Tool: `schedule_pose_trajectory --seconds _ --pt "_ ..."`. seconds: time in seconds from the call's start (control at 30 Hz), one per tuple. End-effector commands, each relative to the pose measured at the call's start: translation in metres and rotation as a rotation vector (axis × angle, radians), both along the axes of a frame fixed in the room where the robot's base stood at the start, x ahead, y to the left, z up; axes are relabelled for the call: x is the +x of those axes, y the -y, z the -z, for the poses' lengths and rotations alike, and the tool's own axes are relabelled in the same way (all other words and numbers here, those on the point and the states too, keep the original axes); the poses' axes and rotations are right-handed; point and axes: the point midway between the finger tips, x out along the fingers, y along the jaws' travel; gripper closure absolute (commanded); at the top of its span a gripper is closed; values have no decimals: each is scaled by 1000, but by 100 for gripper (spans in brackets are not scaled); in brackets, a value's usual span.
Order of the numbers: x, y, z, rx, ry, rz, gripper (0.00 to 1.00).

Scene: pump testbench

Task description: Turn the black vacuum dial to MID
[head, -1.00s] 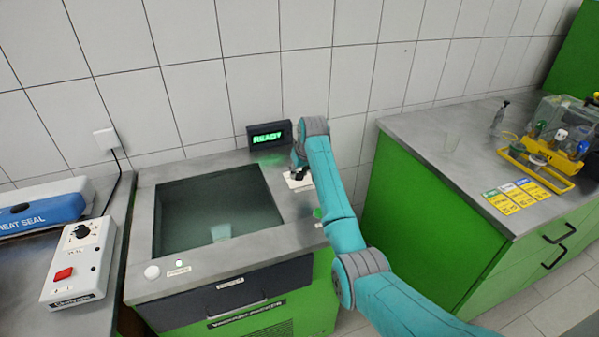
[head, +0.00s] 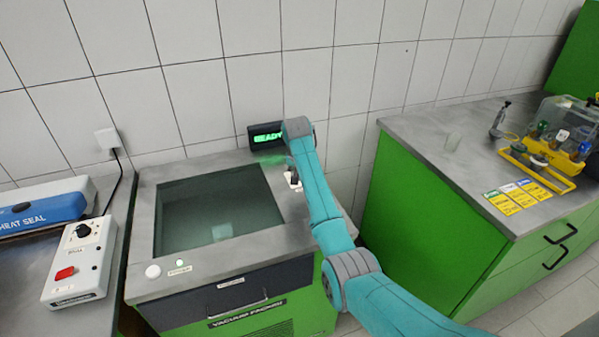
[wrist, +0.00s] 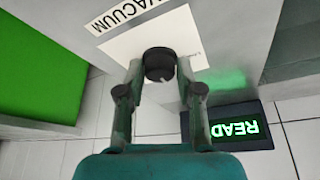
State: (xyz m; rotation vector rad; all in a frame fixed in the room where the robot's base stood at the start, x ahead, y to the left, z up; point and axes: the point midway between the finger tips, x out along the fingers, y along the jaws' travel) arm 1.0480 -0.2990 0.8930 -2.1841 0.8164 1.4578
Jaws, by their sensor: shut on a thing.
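In the head view my gripper (head: 292,176) is over the white plate (head: 296,187) on the right of the machine top, and my arm partly hides the dial and plate.
A green-lit display reading "READY" (head: 266,135) stands close behind my arm. The vacuum machine's glass-covered chamber (head: 215,215) lies left of the dial. A green cabinet (head: 420,205) stands to the right. A control box (head: 78,260) is at the far left.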

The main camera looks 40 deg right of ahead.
Motion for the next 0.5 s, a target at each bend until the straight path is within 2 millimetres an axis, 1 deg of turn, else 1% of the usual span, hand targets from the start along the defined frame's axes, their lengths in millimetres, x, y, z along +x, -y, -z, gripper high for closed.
schedule_pose_trajectory --seconds 0.33,0.37,0.4,0.43,0.5 --pt "-1 0 2 2 -4 2 99" --pt "-1 0 2 2 -4 2 57" --pt "-1 0 2 2 -3 1 47" --pt "-1 0 2 2 -3 1 39" --pt "0 0 1 2 -3 1 39"
